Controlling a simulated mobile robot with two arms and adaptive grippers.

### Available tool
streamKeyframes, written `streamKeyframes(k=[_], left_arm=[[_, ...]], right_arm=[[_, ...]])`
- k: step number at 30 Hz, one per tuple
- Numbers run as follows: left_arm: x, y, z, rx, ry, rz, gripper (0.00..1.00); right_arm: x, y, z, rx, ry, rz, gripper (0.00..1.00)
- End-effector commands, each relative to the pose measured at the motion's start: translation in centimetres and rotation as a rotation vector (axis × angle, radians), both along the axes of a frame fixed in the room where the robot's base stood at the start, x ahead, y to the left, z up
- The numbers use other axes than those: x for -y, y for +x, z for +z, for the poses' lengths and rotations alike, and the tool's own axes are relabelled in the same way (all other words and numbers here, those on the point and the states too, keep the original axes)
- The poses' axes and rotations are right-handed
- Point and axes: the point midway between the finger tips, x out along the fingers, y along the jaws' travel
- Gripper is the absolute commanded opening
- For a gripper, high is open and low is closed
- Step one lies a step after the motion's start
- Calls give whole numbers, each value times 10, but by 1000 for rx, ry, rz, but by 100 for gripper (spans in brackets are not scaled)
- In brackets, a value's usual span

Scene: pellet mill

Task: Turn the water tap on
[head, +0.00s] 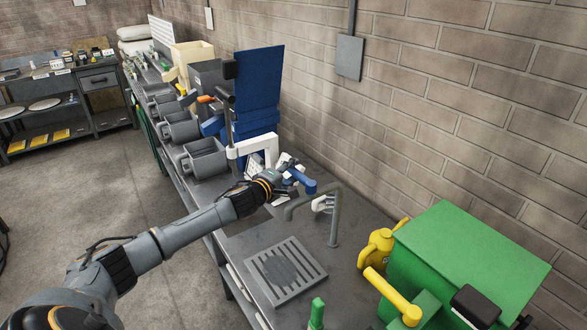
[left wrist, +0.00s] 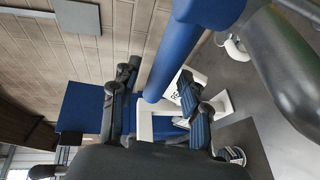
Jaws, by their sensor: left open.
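The water tap (head: 335,222) is a grey bent pipe standing on the bench behind a square drain grate. A blue bar-like handle (head: 304,183) sticks out beside the pipe's upper bend; I take it for the tap's lever, but its joint to the pipe is hidden. My left gripper (head: 288,173) is open at this blue bar. In the left wrist view the bar (left wrist: 165,62) lies between the open fingers (left wrist: 163,100), and the grey pipe (left wrist: 300,75) is close at the upper right. I cannot tell whether the fingers touch the bar. My right gripper is out of view.
The drain grate (head: 284,270) lies in front of the tap. A green machine (head: 465,262) with yellow parts stands at right. A blue panel (head: 259,82) and white frame (head: 255,146) stand behind my gripper. The brick wall (head: 440,120) bounds the bench.

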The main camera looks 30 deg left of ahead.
Motion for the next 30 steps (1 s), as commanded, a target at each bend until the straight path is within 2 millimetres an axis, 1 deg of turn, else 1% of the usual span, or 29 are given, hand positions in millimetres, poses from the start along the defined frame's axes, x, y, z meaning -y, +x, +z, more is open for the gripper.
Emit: streamKeyframes(k=[1, 4, 13, 14, 15, 17, 18, 20, 30], left_arm=[[0, 4, 1, 0, -1, 1, 46], [0, 8, -1, -1, 1, 0, 46], [0, 9, -2, 0, 1, -1, 46], [0, 9, -2, 0, 1, -1, 40], [0, 9, -2, 0, 1, -1, 32], [0, 9, -2, 0, 1, -1, 19], [0, 9, -2, -1, 1, -1, 11], [0, 9, -2, -1, 1, 0, 0], [4, 10, -3, -1, -1, 5, 0]], right_arm=[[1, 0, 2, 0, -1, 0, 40], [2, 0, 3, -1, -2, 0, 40], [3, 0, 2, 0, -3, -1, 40], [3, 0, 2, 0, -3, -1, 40], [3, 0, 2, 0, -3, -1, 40], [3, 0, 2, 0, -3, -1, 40], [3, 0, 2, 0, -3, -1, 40], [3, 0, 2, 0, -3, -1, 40], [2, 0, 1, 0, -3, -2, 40]])
